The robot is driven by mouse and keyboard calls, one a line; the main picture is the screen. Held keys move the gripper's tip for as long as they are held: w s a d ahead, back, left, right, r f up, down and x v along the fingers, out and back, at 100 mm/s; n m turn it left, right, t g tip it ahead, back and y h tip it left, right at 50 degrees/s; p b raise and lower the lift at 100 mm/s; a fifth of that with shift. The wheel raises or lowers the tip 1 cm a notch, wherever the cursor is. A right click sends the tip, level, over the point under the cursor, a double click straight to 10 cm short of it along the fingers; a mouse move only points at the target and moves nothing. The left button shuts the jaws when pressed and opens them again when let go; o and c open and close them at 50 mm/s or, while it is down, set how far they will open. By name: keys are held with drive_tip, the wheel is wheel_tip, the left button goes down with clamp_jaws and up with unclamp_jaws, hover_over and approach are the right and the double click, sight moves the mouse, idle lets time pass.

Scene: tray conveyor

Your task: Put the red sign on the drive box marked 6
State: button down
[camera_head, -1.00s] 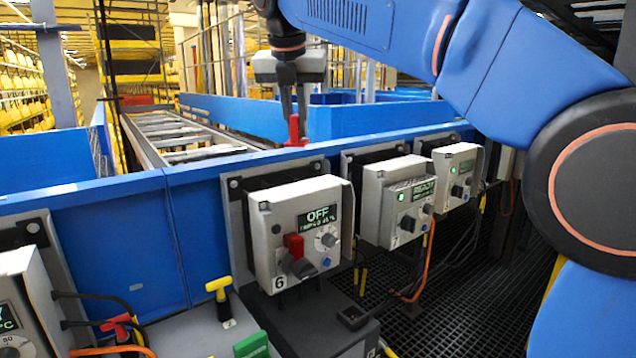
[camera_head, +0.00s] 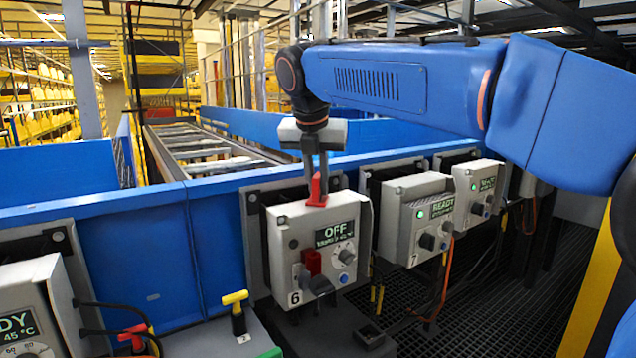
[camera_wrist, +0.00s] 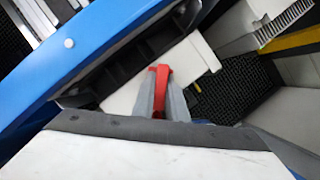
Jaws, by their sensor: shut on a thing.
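My gripper (camera_head: 317,178) is shut on a red sign (camera_head: 317,192). In the head view the sign is upright at the top edge of the grey drive box marked 6 (camera_head: 284,238). I cannot tell whether it touches the box. In the wrist view the sign (camera_wrist: 160,82) shows between the two fingers (camera_wrist: 160,98), above the box's pale top (camera_wrist: 187,66). The box's display reads OFF. A red piece (camera_head: 312,262) is on its switch, above a dark handle.
Drive box 7 (camera_head: 396,238), with a green light and READY, stands just right, and another box (camera_head: 474,188) beyond it. A yellow-handled tool (camera_head: 237,308) stands front left. The blue conveyor wall (camera_head: 215,238) runs behind.

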drive_tip(key=shift+f, duration=0.1)
drive_tip(key=c, duration=1.8)
unclamp_jaws()
drive_tip(key=shift+f, duration=0.1)
drive_tip(key=shift+o, duration=0.2)
drive_tip(key=v, duration=1.2)
drive_tip(key=shift+r, duration=0.25)
drive_tip(key=shift+w, duration=0.1)
